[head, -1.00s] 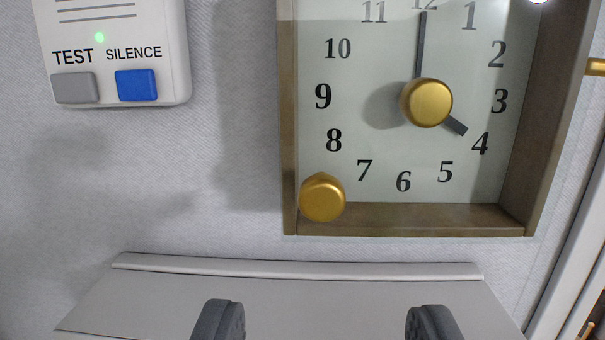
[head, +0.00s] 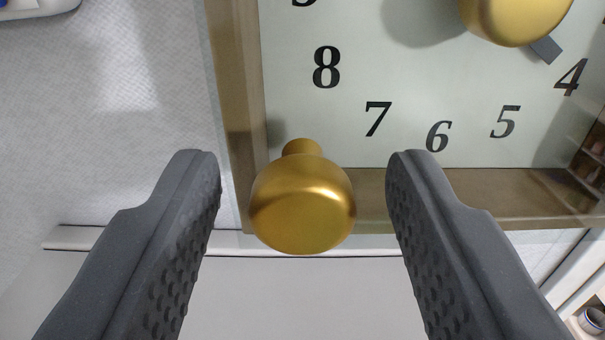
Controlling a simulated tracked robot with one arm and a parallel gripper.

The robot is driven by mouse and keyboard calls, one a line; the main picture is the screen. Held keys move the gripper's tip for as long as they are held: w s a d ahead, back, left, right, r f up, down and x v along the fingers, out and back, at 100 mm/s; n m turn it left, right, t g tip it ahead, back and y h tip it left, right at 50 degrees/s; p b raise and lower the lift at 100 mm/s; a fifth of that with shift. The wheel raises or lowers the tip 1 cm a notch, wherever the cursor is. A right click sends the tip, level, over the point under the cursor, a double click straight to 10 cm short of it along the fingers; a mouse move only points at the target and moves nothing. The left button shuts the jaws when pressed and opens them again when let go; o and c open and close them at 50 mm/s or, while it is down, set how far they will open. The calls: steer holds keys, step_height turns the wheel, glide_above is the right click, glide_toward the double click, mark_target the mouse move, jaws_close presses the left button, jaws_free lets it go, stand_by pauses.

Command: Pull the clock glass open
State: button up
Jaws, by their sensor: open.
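The clock (head: 345,120) hangs on the wall in a brown frame, and only its lower part shows in the head view. A round brass knob (head: 303,205) stands out from the lower left corner of the clock glass. A larger brass knob (head: 515,15) sits at the middle of the dial, cut off by the top edge. My gripper (head: 304,165) is open, with one dark finger on each side of the lower left knob. Gaps show between the knob and both fingers. The glass appears closed against the frame.
A pale ledge (head: 290,300) runs below the clock. Grey textured wall (head: 110,130) lies to the left, with the corner of a white panel (head: 40,8) at the top left. A small can (head: 592,320) shows at the lower right.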

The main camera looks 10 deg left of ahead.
steer(key=shift+a, duration=0.1)
jaws_close()
steer(key=shift+s, duration=0.1)
